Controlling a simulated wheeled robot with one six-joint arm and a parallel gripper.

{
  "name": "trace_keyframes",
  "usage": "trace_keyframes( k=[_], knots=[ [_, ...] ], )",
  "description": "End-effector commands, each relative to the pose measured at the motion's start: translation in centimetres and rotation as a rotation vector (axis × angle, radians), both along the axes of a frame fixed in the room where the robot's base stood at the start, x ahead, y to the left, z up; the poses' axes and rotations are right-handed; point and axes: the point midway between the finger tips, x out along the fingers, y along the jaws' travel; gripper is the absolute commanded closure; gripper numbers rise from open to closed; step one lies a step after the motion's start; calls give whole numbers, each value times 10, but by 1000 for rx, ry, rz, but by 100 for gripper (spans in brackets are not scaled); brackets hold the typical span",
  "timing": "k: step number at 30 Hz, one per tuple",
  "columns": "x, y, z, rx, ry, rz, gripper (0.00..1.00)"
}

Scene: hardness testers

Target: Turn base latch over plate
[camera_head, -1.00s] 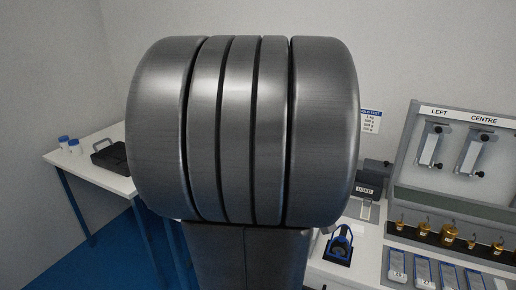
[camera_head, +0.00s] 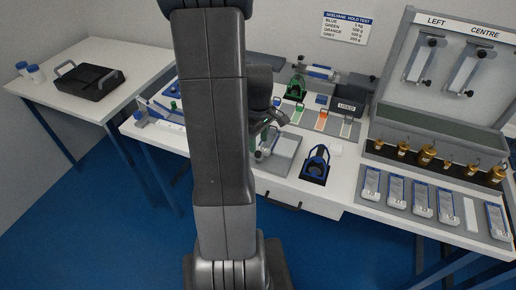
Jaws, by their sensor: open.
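My arm crosses the middle of the view and hides part of the bench. My gripper (camera_head: 274,123) shows only in part, just right of the arm, above the bench; its jaws are open and I see nothing held. Below it, partly behind the arm, is a small pale fixture (camera_head: 265,146) with a green detail, beside a flat light-grey plate (camera_head: 286,154). The base latch is too small or too hidden to pick out, so I cannot tell which way it is turned.
A blue-and-black clamp stand (camera_head: 316,164) stands right of the plate. A grey rack (camera_head: 410,122) labelled LEFT and CENTRE holds hanging clamps, with brass weights (camera_head: 426,153) and several blue-and-white testers (camera_head: 396,190) before it. A dark box marked USED (camera_head: 349,105) stands behind.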

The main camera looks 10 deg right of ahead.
Motion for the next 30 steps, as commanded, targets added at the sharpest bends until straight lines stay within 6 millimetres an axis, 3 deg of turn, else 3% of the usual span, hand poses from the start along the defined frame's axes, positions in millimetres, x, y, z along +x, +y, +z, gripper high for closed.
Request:
trace_keyframes(
  k=[3, 9, 21, 28, 30],
  knots=[
    [-1, 0, -20, 1, 5, 0, 57],
    [0, 0, -39, 0, 1, 0, 57],
    [0, 0, -45, 0, 0, 0, 57],
    [0, 0, -45, -1, -1, 0, 100],
    [0, 0, -45, 0, -1, 0, 100]
  ],
)
